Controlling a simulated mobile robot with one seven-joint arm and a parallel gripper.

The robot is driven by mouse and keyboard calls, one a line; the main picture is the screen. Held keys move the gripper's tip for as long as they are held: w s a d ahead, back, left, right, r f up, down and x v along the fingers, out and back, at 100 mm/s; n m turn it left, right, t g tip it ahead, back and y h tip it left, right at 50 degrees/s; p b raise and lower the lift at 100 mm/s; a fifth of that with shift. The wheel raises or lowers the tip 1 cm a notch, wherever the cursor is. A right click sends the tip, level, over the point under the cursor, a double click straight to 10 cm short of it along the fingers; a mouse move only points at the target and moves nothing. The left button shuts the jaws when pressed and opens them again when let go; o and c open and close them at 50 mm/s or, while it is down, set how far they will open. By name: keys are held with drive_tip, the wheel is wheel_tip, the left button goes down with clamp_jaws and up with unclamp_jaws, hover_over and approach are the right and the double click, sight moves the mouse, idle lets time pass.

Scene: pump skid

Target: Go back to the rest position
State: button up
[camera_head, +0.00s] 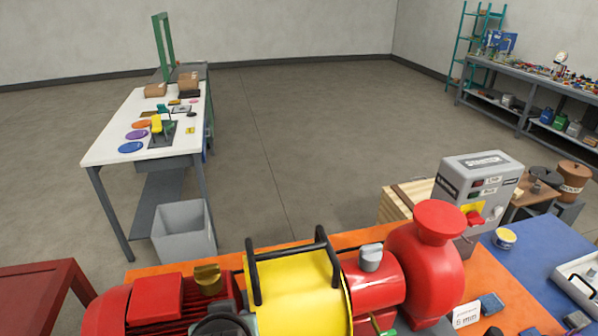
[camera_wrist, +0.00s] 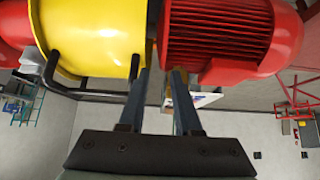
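My gripper (camera_wrist: 162,76) shows in the wrist view with its two long dark fingers apart. I see nothing held between them. The fingertips are close to the yellow guard (camera_wrist: 92,38) and the finned red motor (camera_wrist: 218,35); whether they touch is unclear. In the camera_head view the pump unit lies across the front: the red motor (camera_head: 118,312), the yellow guard with black handles (camera_head: 300,300) and the red pump casing (camera_head: 436,265). My gripper cannot be made out clearly in the camera_head view.
A grey control box (camera_head: 476,178) stands behind the pump at right, beside a blue mat (camera_head: 540,262). A white-topped bench (camera_head: 115,150) and a grey bin (camera_head: 184,240) are at left. A red table (camera_head: 40,295) is front left. The middle floor is clear.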

drive_tip(key=w+d+r+m+t+b, duration=0.15)
drive_tip(key=r+t, duration=0.25)
drive_tip(key=r, duration=0.4)
drive_tip(key=w+d+r+t+b, duration=0.1)
drive_tip(key=w+d+r+t, duration=0.15)
drive_tip(key=r, duration=0.55)
drive_tip(key=w+d+r+t+b, duration=0.15)
drive_tip(key=r+t, duration=0.25)
drive_tip(key=r, duration=0.5)
drive_tip(key=s+d+r+t+h, duration=0.1)
drive_tip(key=s+d+r+t, duration=0.2)
drive_tip(key=s+r, duration=0.3)
drive_tip(key=s+d+r+m+t+h+b, duration=0.1)
drive_tip(key=s+d+r+t, duration=0.2)
drive_tip(key=s+r+t, duration=0.3)
wheel_tip(320, 180, up, 5)
drive_tip(key=shift+r, duration=0.2)
